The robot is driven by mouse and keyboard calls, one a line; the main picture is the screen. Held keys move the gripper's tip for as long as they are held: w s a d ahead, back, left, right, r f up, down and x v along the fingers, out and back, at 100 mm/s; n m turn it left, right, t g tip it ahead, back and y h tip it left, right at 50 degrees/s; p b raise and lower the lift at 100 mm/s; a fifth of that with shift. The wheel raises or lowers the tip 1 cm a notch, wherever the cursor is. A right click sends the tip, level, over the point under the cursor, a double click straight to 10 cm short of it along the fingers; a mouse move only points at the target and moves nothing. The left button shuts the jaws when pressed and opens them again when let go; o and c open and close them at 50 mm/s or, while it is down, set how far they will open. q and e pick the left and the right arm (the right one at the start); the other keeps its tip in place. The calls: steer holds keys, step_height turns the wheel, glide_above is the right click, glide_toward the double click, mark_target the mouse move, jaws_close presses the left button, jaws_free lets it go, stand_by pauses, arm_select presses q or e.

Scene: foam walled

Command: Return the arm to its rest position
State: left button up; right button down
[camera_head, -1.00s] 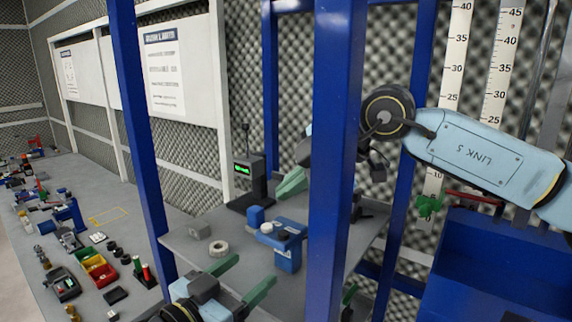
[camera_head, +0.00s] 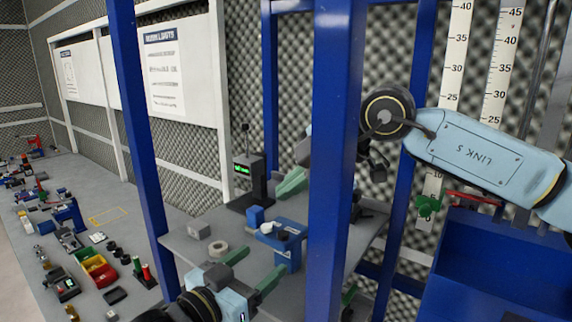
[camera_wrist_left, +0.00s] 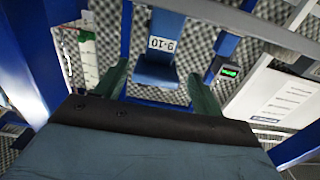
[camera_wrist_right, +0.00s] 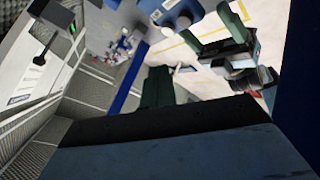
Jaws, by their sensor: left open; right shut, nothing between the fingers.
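My left gripper (camera_head: 262,267) is in front of the shelf in the head view, with its two green fingers apart and nothing between them. In the left wrist view its fingers (camera_wrist_left: 160,82) are spread, with a blue part labelled 9-10 (camera_wrist_left: 155,62) beyond them. My right gripper (camera_head: 292,183) is above the back of the shelf, partly hidden by the blue post. Its green fingers (camera_wrist_right: 158,86) are together and empty in the right wrist view. My left gripper also shows there (camera_wrist_right: 218,28).
Blue posts (camera_head: 335,150) frame the grey shelf (camera_head: 190,255). On it are a blue holder (camera_head: 292,254), a tape roll (camera_head: 219,248), a grey block (camera_head: 198,231) and a device with a green display (camera_head: 242,195). A cluttered bench (camera_head: 100,225) is left; a blue bin (camera_head: 490,270) is right.

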arm_select(q)
steer(key=x, duration=0.7)
steer(key=shift+s+r, duration=0.1)
steer(key=shift+s+a, duration=0.4)
steer(key=shift+a, duration=0.05)
steer(key=shift+s+a, duration=0.1)
steer(key=shift+s, duration=0.05)
steer(key=shift+s+a, duration=0.4)
steer(key=shift+s, duration=0.1)
steer(key=shift+s+a, duration=0.3)
steer(key=shift+s, duration=0.05)
steer(key=shift+s+a, duration=0.25)
steer(key=shift+s, duration=0.1)
steer(key=shift+s+a, duration=0.25)
steer(key=shift+s, duration=0.15)
steer(key=shift+s+a, duration=0.3)
steer(key=shift+s, duration=0.15)
steer(key=shift+s+a, duration=0.25)
steer(key=shift+s, duration=0.15)
steer(key=shift+v, duration=2.55)
arm_select(e)
steer(key=shift+w+d+r+n+g+h, duration=0.4)
steer(key=shift+n+g+h, duration=0.4)
steer(key=shift+n, duration=5.05)
steer(key=shift+w+d+r+n+g+h, duration=0.25)
steer(key=shift+d+n+g+h, duration=0.45)
steer(key=shift+n, duration=5.2)
steer(key=shift+w+d+r+n+g+h, duration=0.3)
steer(key=shift+n+g+h, duration=0.6)
steer(key=shift+n, duration=4.95)
